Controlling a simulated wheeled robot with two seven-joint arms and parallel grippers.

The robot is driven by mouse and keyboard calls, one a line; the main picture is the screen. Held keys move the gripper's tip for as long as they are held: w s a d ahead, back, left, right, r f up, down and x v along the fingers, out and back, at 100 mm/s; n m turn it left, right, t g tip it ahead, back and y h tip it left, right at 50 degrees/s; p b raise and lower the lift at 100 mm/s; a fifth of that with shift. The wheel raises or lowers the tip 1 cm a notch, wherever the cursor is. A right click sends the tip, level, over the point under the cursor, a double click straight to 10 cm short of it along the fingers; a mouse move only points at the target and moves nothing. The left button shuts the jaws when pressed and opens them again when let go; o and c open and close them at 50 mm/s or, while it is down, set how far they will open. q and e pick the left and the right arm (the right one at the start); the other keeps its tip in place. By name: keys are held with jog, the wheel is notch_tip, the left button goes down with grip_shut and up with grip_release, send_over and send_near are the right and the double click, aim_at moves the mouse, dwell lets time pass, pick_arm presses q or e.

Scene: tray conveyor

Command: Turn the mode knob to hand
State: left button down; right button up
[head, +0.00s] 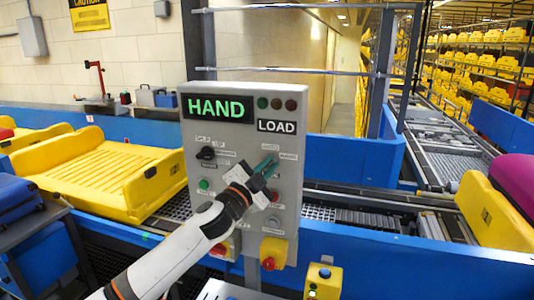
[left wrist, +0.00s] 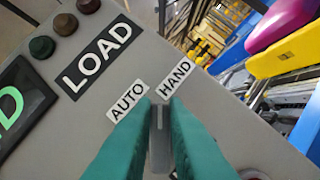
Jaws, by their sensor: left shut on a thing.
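The grey control panel (head: 292,110) stands in the middle of the head view, its green display (head: 217,108) reading HAND. My left gripper (head: 265,165) is at the panel's right side, with its teal fingers shut on the mode knob. In the left wrist view the grey mode knob (left wrist: 159,140) sits between the fingertips, partly covered by them. The AUTO label (left wrist: 127,102) and the HAND label (left wrist: 176,78) lie just past it. The knob is turned up and right on the panel, to the HAND side. My right gripper is not in view.
A black selector (head: 206,153), a green button (head: 204,184) and a red button on a yellow base (head: 271,254) are on the panel. Yellow trays (head: 105,180) stand on the conveyor at left. A yellow button box (head: 322,283) stands low in front.

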pick_arm(q)
jog(key=shift+m+g+p, duration=0.5)
jog(key=shift+m+p, duration=0.7)
jog(key=shift+m, duration=0.1)
jog(key=shift+f, duration=0.1)
jog(key=c, duration=1.4)
grip_release()
jog(key=shift+c, duration=0.2)
jog(key=shift+d, duration=0.1)
jog(key=b+v, duration=0.4)
jog(key=v, duration=0.8)
jog(key=shift+w+f, duration=0.1)
